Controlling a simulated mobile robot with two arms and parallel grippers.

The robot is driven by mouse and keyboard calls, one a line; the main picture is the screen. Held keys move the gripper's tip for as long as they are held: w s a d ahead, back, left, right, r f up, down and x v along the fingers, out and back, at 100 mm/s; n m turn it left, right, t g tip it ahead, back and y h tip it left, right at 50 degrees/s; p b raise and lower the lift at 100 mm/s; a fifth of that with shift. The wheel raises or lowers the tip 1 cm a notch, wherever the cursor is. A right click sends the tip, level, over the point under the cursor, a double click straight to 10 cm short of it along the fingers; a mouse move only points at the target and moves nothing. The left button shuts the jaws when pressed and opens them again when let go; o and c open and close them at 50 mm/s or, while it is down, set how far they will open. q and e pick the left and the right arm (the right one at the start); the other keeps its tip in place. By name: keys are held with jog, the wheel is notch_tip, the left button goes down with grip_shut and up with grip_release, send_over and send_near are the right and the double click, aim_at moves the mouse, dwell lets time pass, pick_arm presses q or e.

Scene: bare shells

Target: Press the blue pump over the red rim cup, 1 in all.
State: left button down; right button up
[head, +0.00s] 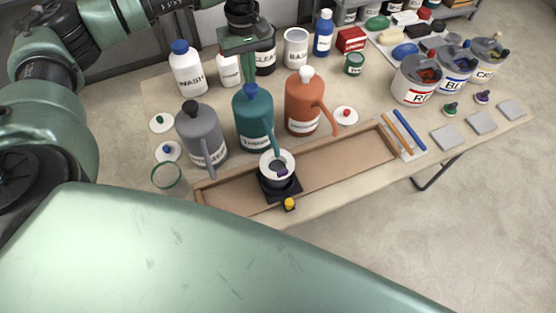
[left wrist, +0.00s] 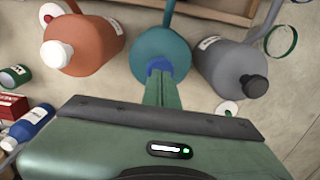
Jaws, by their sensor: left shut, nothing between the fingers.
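The teal pump bottle (head: 254,122) with a blue pump head (head: 251,90) stands in the middle of a row of three. Its spout reaches over a pale cup (head: 290,158) on a black stand (head: 282,190); I cannot make out a red rim. My left gripper (head: 250,78) is shut and empty, pointing down right above the blue head. In the left wrist view the shut fingertips (left wrist: 159,77) overlap the blue head (left wrist: 159,65) on the teal bottle (left wrist: 162,46); whether they touch is unclear. My right gripper is not in view.
A grey pump bottle (head: 203,132) stands left and an orange one (head: 303,100) right, both close. A shallow wooden tray (head: 340,155) runs along the front. White bottles (head: 187,70) stand behind. Labelled buckets (head: 415,85) are at the right.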

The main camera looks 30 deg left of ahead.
aim_at(250, 86)
pick_arm(q)
jog(key=shift+f, duration=0.1)
dwell(0.4)
jog(key=shift+s+f+b, duration=0.1)
jog(key=shift+f+b, duration=1.3)
jog(key=shift+f, duration=0.25)
jog(key=shift+r, duration=0.1)
jog(key=shift+r+p, duration=0.85)
jog(key=shift+r, duration=0.7)
notch_tip(250, 86, up, 6)
jog(key=p, duration=0.3)
